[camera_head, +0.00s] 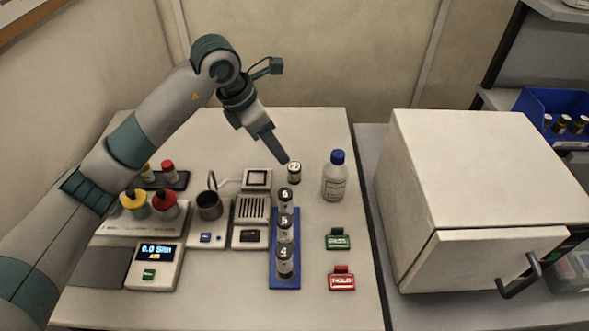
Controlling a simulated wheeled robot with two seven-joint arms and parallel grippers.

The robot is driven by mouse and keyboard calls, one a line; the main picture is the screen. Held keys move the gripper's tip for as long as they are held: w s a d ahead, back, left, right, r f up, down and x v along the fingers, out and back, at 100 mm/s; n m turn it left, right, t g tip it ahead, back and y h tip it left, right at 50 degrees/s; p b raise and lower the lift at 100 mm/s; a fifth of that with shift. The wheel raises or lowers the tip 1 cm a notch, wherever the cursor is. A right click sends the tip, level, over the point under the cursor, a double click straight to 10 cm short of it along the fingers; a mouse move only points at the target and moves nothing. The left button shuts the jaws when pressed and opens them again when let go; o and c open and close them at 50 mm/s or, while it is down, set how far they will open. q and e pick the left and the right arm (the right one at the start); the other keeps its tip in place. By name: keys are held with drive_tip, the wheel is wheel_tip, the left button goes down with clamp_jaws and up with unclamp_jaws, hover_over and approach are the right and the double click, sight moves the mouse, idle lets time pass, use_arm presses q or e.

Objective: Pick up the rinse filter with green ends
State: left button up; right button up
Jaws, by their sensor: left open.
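A small upright cylinder (294,173) with dark green ends and a pale band stands on the white table (320,130), behind the blue rack. It looks like the rinse filter with green ends. My left gripper (282,158) comes down from the upper left, its fingertips just behind and to the left of this cylinder. The fingers overlap in this view, so the gap between them is hidden. Nothing is visibly held, and the gripper is open. I cannot tell whether the fingers touch the cylinder. My right gripper is not in view.
A blue rack (285,280) holds numbered cylinders. A blue-capped bottle (335,180) stands right of the small cylinder. Green PASS (338,240) and red HOLD (341,280) blocks lie in front. Instruments (160,265) fill the left side; a large white box (480,170) stands right.

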sight(293, 167)
use_arm(q)
drive_tip(key=p+x, duration=0.1)
drive_tip(key=x, duration=0.4)
drive_tip(key=shift+f+p, duration=0.2)
drive_tip(key=shift+p, duration=0.2)
drive_tip(key=shift+w+d+f, duration=0.15)
drive_tip(key=shift+d+f, duration=0.05)
drive_tip(key=shift+f, duration=0.25)
drive_tip(key=shift+w+d+f+p, duration=0.1)
drive_tip(key=shift+d+f+p, duration=0.45)
drive_tip(key=shift+p, duration=0.3)
drive_tip(key=p+x, duration=0.1)
drive_tip(key=x, duration=0.2)
drive_tip(key=shift+w+f, duration=0.1)
drive_tip(key=shift+f, duration=0.3)
